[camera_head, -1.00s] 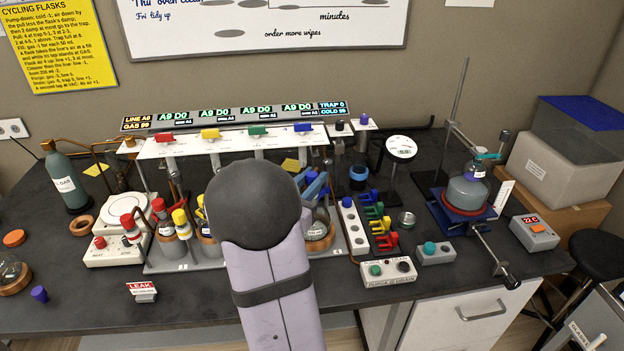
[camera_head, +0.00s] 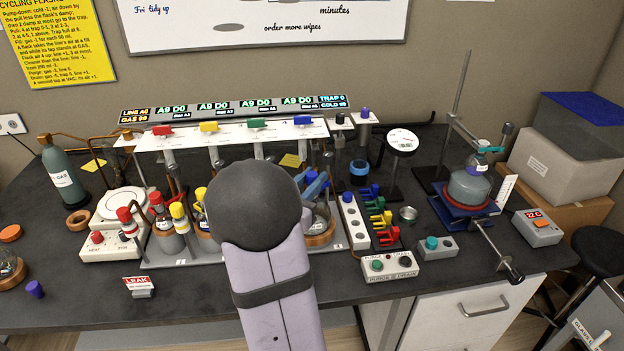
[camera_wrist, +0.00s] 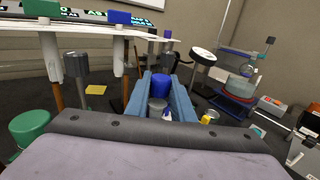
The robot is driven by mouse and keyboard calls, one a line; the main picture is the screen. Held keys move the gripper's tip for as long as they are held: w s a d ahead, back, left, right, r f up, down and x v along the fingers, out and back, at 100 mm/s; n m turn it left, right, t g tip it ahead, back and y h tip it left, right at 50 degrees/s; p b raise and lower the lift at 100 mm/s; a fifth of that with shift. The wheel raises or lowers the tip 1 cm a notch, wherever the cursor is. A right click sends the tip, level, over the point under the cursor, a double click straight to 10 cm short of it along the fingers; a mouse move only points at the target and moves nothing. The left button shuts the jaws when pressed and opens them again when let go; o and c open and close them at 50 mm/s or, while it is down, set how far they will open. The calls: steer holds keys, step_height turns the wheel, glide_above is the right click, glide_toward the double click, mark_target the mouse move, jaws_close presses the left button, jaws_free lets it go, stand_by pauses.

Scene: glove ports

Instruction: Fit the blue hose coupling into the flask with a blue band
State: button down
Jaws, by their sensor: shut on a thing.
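My gripper (camera_head: 316,186) is shut on the blue hose coupling (camera_wrist: 161,84), which shows between its two blue fingers in the wrist view. A grey, cylinder-like part shows just under the coupling between the fingers; I cannot tell whether it is part of the coupling or a flask neck. In the head view a glass flask (camera_head: 320,226) stands in a cork ring just below my gripper, partly behind my arm. Its band is hidden there. A small white and blue patch shows low between the fingers in the wrist view. I cannot tell whether coupling and flask touch.
A white manifold with red, yellow, green and blue (camera_head: 303,119) handles runs behind my gripper. Flasks with red and yellow (camera_head: 178,211) tops stand to the left. A white switch strip (camera_head: 354,221) and a coloured rack (camera_head: 382,222) stand close on the right.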

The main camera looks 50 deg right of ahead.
mark_target(309, 183)
steer(key=shift+f, duration=0.15)
steer(key=c, duration=1.5)
jaws_free()
steer(key=shift+o, duration=0.2)
steer(key=shift+a, duration=0.1)
steer(key=shift+s+a+b, duration=0.2)
steer(key=shift+a+b, duration=0.1)
steer(key=shift+a, duration=0.85)
steer(key=shift+s+a+b, duration=0.15)
steer(key=shift+a+b, duration=0.2)
steer(key=shift+a, duration=0.85)
steer(key=shift+s+a+b, duration=0.2)
steer(key=shift+a+b, duration=0.1)
steer(key=shift+a, duration=0.85)
